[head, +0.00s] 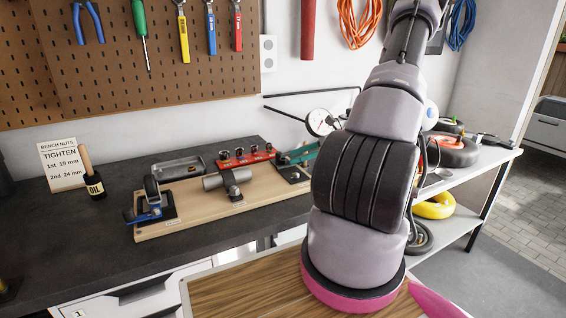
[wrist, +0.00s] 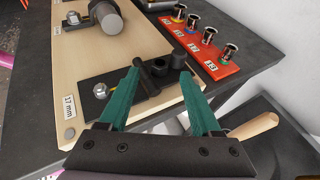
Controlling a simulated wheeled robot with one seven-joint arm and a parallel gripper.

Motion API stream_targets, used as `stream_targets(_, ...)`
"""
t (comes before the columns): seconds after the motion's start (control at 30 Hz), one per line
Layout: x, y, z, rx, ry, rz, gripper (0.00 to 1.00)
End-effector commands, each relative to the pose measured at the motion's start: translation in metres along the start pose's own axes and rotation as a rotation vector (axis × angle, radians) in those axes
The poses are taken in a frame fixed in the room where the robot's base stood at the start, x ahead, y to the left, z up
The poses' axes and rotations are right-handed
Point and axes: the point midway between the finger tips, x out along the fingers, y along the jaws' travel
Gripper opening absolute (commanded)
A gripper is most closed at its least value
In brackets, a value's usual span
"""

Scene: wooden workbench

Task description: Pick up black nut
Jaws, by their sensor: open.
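My gripper (wrist: 161,70) is open, with its two teal fingers spread over the end of the wooden board (wrist: 60,44). Between and just beyond the fingertips are small black parts: a rounded dark piece (wrist: 159,67) and a taller black piece (wrist: 178,58) beside the right fingertip. Which of them is the black nut I cannot tell for sure. A silver nut (wrist: 99,90) sits on the black plate (wrist: 93,106), left of the left finger. In the head view my gripper's teal fingers (head: 298,154) show at the board's right end, partly hidden by my arm.
A red rail (wrist: 222,66) with several sockets stands just behind the fingers. A grey cylinder (wrist: 106,17) lies farther along the board. A wooden handle (wrist: 254,126) is right of the gripper. A gauge (head: 320,122) stands near my arm, and an oil bottle (head: 95,186) at left.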

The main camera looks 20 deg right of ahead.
Motion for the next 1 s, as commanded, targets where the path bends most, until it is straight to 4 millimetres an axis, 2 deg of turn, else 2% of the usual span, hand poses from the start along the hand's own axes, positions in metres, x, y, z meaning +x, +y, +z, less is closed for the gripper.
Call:
stream_targets(0.03,0.009,0.001,0.001,0.001,-0.001,0.002,0.65)
stream_targets(0.17,0.022,0.001,0.000,0.001,0.000,0.002,0.65)
stream_targets(0.43,0.025,0.000,0.000,0.000,0.000,0.000,0.65)
stream_targets(0.47,0.025,0.000,0.000,0.000,0.000,0.000,0.57)
stream_targets(0.6,0.025,0.000,0.000,0.000,0.000,0.000,0.04)
stream_targets(0.63,0.025,0.000,0.000,0.000,0.000,0.000,0.00)
stream_targets(1.0,0.023,0.000,0.003,-0.001,0.001,0.000,0.00)
